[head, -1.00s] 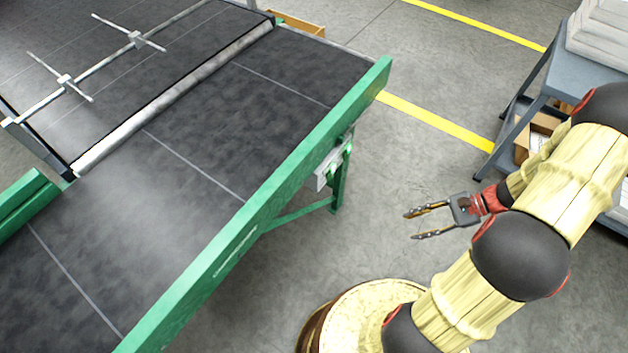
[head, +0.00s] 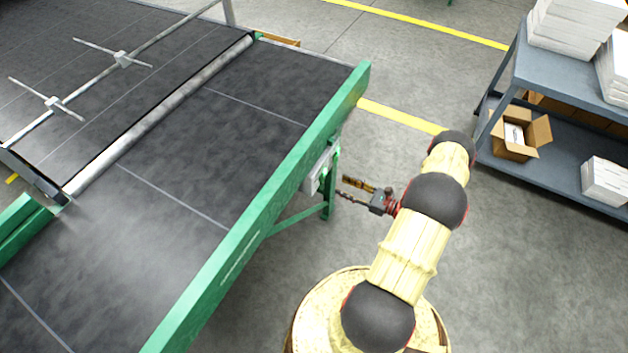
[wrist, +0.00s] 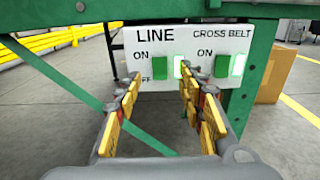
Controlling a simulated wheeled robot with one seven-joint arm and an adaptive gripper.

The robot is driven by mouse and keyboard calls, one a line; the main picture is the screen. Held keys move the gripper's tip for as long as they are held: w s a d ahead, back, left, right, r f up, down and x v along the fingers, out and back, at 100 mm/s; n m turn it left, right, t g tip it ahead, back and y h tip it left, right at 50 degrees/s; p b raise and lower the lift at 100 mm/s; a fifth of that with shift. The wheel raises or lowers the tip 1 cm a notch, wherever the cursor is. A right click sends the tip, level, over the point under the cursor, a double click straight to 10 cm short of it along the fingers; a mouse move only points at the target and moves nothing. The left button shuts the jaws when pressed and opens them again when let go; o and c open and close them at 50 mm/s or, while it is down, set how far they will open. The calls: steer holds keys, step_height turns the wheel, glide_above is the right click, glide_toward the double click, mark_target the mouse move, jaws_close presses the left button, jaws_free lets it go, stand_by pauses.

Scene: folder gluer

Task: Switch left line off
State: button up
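A white control panel (wrist: 200,38) hangs under the green conveyor frame; it also shows in the head view (head: 322,168). In the wrist view its left half reads LINE and its right half CROSS BELT. The LINE side has a green switch (wrist: 162,68) with a brightly lit green lamp (wrist: 180,66). The CROSS BELT side has a similar green switch (wrist: 222,66) and lit lamp (wrist: 238,65). My gripper (wrist: 160,82) is open and empty, pointing at the panel, its fingers either side of the LINE switch. The fingers partly hide the OFF labels. Contact cannot be told.
A green frame beam (head: 250,225) runs above the panel beside the dark belt (head: 150,215). A green brace (wrist: 60,75) crosses the left of the wrist view. A grey-blue shelf cart (head: 560,80) with boxes stands at the right. The floor between is clear.

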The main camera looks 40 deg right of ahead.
mark_target(322, 176)
steer(key=x, duration=0.4)
steer(key=b+x, duration=0.1)
steer(key=x, duration=0.2)
steer(key=shift+w+a+r, duration=0.2)
steer(key=shift+w+r, duration=0.05)
steer(key=shift+w, duration=0.05)
steer(key=shift+c, duration=1.4)
jaws_close()
